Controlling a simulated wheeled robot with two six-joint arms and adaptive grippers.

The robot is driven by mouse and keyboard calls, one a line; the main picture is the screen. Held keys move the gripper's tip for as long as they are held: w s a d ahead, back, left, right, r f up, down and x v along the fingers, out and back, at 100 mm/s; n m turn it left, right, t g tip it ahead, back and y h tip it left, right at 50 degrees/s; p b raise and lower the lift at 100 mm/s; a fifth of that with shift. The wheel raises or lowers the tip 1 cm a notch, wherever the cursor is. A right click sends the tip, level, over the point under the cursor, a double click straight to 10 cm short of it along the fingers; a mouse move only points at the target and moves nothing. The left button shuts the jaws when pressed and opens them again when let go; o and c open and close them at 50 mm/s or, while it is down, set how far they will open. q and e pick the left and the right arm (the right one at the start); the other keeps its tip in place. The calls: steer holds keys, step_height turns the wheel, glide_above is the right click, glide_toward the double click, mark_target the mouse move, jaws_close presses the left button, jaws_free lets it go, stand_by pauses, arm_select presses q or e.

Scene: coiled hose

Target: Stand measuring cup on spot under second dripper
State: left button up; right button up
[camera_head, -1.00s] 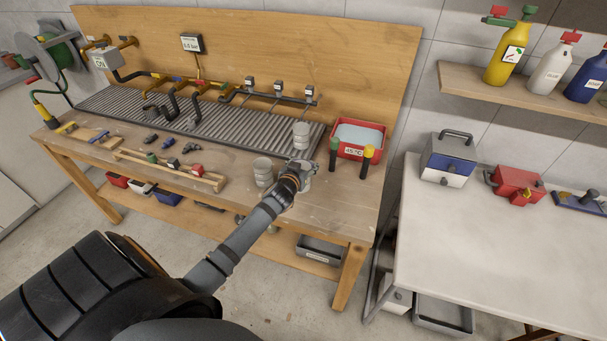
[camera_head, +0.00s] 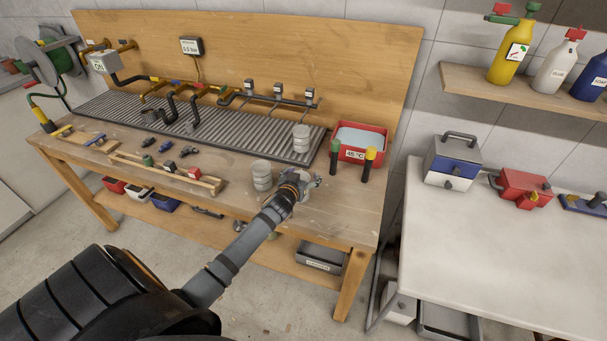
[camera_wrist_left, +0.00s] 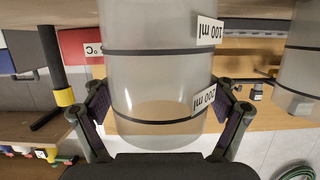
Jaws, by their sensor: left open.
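A clear measuring cup with dark bands and 100 ml and 200 ml labels (camera_wrist_left: 155,75) fills the left wrist view. My left gripper (camera_wrist_left: 160,125) is open, with one finger on each side of this cup; contact is unclear. In the head view my left gripper (camera_head: 303,181) is low over the bench's front right and hides most of that cup. A second cup (camera_head: 262,175) stands just left of it. A third cup (camera_head: 301,138) stands on the ribbed tray (camera_head: 240,133). The second dripper (camera_head: 277,88) is the middle of three; no spot is distinguishable beneath it. My right gripper is not in view.
A red water tub (camera_head: 347,153) and two dark posts with green and yellow tops (camera_head: 368,160) stand right of the tray. A wooden rack (camera_head: 165,172) with small fittings lies at the bench's front left. Black hoses (camera_head: 172,105) hang over the tray's left part.

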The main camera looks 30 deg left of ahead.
arm_select(q)
steer(key=shift+s+r, duration=0.15)
steer(key=v, duration=1.1)
steer(key=shift+s+r, duration=0.2)
steer(key=shift+s, duration=0.1)
